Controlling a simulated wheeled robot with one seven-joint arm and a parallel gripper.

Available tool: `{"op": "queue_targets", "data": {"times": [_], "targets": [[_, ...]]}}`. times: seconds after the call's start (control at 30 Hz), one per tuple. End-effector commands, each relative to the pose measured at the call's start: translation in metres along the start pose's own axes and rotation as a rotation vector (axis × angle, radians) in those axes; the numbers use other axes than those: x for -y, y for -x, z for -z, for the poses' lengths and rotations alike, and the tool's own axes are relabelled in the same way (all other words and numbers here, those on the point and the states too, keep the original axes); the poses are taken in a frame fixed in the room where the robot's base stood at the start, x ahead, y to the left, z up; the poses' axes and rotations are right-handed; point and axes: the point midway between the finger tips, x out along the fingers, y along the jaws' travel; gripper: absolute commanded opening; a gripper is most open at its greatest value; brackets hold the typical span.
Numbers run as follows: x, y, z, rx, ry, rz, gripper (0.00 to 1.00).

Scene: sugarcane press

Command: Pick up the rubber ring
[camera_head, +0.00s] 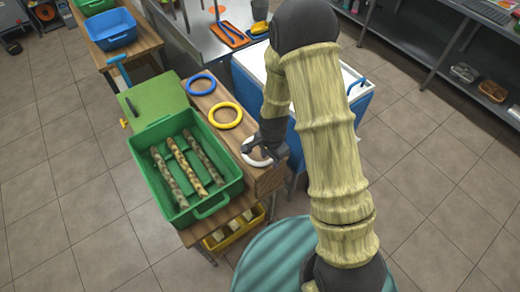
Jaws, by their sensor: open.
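Three rings lie in a row on the wooden bench: a blue ring (201,76), a yellow ring (241,114) and a white ring (247,158). Which of them is the rubber ring, I cannot tell by looks. My gripper (255,150) is open at the white ring, at the bench's near right end. The fingers and wrist cover part of that ring. I cannot tell whether the fingers touch it or hover just above it.
A green crate (230,192) with several cane pieces stands left of the rings. A green board (160,98) lies behind it. A blue and white cooler (245,82) stands close on the right. A yellow bin (252,224) sits below the bench.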

Motion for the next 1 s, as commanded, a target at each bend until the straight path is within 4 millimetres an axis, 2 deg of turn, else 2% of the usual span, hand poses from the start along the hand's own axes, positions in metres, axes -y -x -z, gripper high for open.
{"op": "queue_targets", "data": {"times": [0.27,0.4,0.47,0.5,0.83,1.0], "targets": [[0.0,0.0,0.0,0.0,0.0,0.0,0.42],[0.0,0.0,0.0,0.0,0.0,0.0,0.14],[0.0,0.0,0.0,0.0,0.0,0.0,0.02],[0.0,0.0,0.0,0.0,0.0,0.0,0.0],[0.0,0.002,0.0,0.0,0.0,0.0,0.0],[0.001,0.015,0.0,-0.002,0.0,0.003,0.0]]}}
